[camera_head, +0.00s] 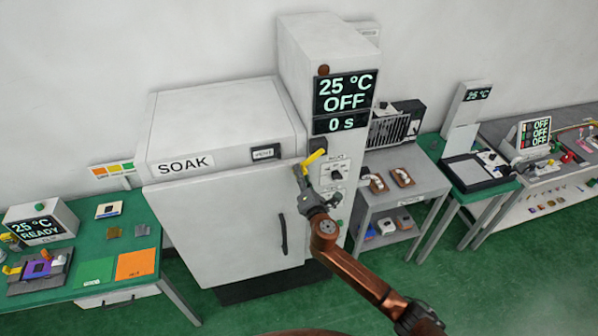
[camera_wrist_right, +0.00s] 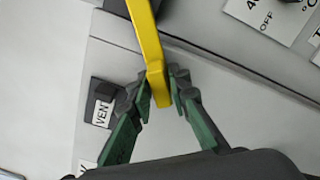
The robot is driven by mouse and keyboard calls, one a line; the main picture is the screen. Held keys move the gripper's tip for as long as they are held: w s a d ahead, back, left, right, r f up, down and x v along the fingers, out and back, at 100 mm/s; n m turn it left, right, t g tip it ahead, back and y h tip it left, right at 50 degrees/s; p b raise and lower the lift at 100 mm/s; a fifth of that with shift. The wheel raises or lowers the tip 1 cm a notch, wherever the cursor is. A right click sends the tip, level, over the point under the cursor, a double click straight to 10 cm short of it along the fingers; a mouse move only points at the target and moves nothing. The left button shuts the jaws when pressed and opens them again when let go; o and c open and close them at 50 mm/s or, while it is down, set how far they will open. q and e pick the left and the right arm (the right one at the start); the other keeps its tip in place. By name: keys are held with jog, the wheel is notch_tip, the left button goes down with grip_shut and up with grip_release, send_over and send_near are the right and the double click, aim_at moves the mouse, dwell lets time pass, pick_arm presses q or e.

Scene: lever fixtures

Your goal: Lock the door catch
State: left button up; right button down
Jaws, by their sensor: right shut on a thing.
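The door catch is a yellow lever (camera_head: 315,157) on the front of the white SOAK cabinet's control column, beside the door's upper right corner. In the head view it slants from a dark mount down to the left. My right gripper (camera_head: 301,171) is at its lower end. In the right wrist view the yellow lever (camera_wrist_right: 152,50) comes down from the top, and the fingertips of my right gripper (camera_wrist_right: 162,88) are closed on its end. The cabinet door (camera_head: 225,225) looks shut, with a dark vertical handle (camera_head: 283,235). My left gripper is not in view.
A display (camera_head: 345,95) reading 25 °C OFF and 0 s sits above the lever. A knob (camera_head: 338,174) is just right of the lever. A green table (camera_head: 140,212) stands left, and a grey cart (camera_head: 425,176) stands right. Green floor is free in front.

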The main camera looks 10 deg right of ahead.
jog(key=shift+d+f+n, duration=0.2)
jog(key=shift+f+n, duration=0.15)
jog(key=shift+n, duration=0.05)
jog(key=shift+f, duration=0.1)
jog(key=c, duration=1.9)
grip_release()
jog(key=shift+c, duration=0.2)
jog(key=shift+s, duration=0.15)
jog(key=s+d, duration=0.1)
jog(key=s, duration=1)
jog(key=shift+s, duration=0.3)
jog(key=shift+d, duration=0.1)
